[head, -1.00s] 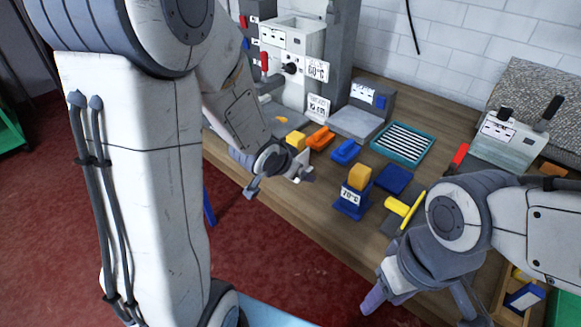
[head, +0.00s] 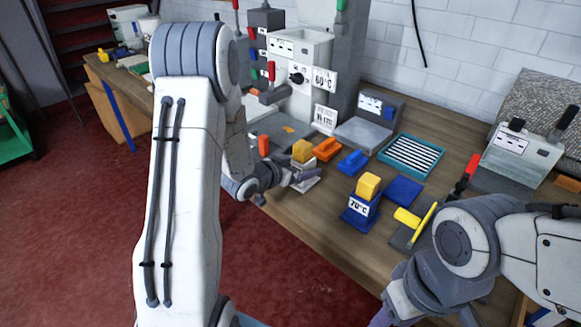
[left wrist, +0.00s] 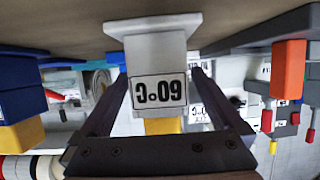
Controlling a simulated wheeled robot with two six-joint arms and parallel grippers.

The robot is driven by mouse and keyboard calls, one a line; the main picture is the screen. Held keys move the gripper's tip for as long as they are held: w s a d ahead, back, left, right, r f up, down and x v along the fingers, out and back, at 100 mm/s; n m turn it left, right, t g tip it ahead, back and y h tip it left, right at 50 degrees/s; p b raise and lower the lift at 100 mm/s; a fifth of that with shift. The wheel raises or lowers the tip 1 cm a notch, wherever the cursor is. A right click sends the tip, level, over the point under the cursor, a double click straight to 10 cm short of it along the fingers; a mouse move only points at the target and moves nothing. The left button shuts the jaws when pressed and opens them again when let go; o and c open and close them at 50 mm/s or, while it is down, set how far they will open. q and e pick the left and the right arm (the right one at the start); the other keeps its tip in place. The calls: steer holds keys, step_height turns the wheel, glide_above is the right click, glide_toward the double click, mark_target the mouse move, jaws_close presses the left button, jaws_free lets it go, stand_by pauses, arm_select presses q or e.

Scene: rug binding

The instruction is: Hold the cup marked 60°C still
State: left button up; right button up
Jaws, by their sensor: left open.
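The cup marked 60°C is white with a yellow block in it. In the head view the cup (head: 309,184) stands near the table's front edge, partly hidden by my left gripper (head: 286,184). In the left wrist view the cup (left wrist: 158,60) appears upside down, its 60°C label facing the camera. My left gripper (left wrist: 160,82) is open, with one finger on each side of the cup; whether either finger touches it I cannot tell. My right gripper is at the bottom right of the head view, mostly cut off by the frame, and its opening cannot be judged.
A blue cup marked 70°C (head: 359,208) with a yellow block stands to the right. Orange (head: 327,149) and blue (head: 352,161) tools lie behind. A teal striped tray (head: 411,154), a blue pad (head: 404,190) and a yellow-handled tool (head: 408,217) are farther right. A machine (head: 300,70) stands behind.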

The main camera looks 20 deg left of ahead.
mark_target(308, 163)
arm_select(q)
steer(key=shift+x, duration=1.7)
steer(key=c, duration=1.4)
steer(key=o, duration=0.7)
steer(key=shift+c, duration=0.2)
steer(key=c, duration=0.6)
